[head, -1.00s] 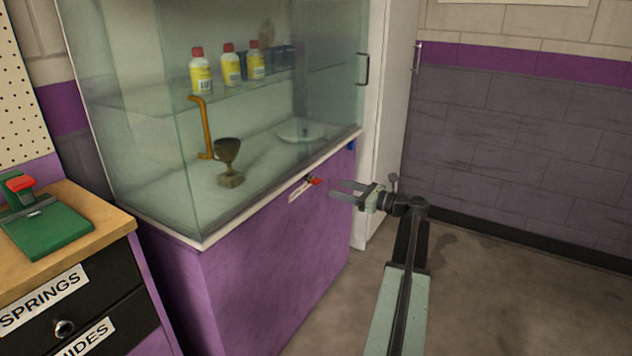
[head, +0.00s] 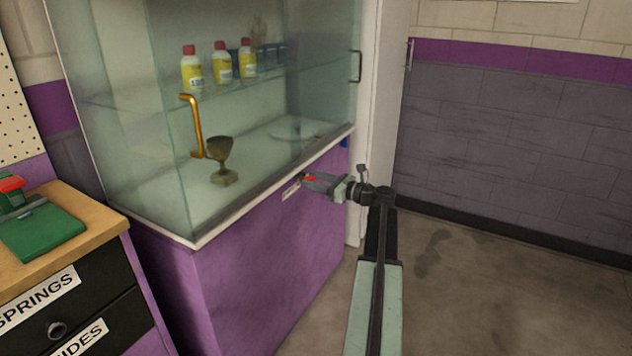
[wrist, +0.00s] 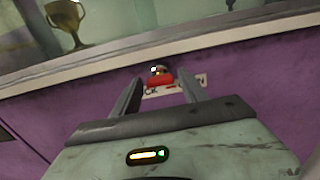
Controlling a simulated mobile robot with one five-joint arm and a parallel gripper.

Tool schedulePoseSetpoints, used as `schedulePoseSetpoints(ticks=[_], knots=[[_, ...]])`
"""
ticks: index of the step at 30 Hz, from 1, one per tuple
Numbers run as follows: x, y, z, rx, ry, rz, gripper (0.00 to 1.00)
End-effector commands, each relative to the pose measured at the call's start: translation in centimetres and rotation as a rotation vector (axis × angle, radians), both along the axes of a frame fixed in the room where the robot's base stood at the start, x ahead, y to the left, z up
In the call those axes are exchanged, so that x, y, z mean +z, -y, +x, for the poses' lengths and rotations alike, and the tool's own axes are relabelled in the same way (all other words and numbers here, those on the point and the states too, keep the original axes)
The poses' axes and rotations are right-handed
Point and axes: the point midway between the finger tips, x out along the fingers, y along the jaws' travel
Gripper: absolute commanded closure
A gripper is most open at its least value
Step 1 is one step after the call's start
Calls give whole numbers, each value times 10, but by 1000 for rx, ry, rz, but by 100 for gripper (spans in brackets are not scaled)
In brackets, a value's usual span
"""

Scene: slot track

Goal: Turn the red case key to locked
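The red case key (head: 309,178) sits on the purple front of the display case, just below the white ledge. In the wrist view the key (wrist: 159,84) is a red grip on a dark round lock, above a white label (wrist: 188,86) with dark letters partly hidden. My gripper (head: 308,179) is at the key in the head view. In the wrist view my gripper's fingers (wrist: 160,88) are apart, one on each side of the key, with gaps visible between them and the red grip. The exact depth is hard to tell.
The glass case (head: 150,150) holds a trophy cup (head: 221,158) and several bottles, with an orange handle (head: 192,125) on its glass. A bench with a green device (head: 40,232) stands at left. Open floor (head: 450,290) lies at right.

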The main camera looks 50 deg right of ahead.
Motion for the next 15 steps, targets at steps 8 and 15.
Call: schedulePoseSetpoints(ticks=[8,15], knots=[[0,4,-3,-5,0,-1,100],[0,3,-3,-5,12,-48,100]])
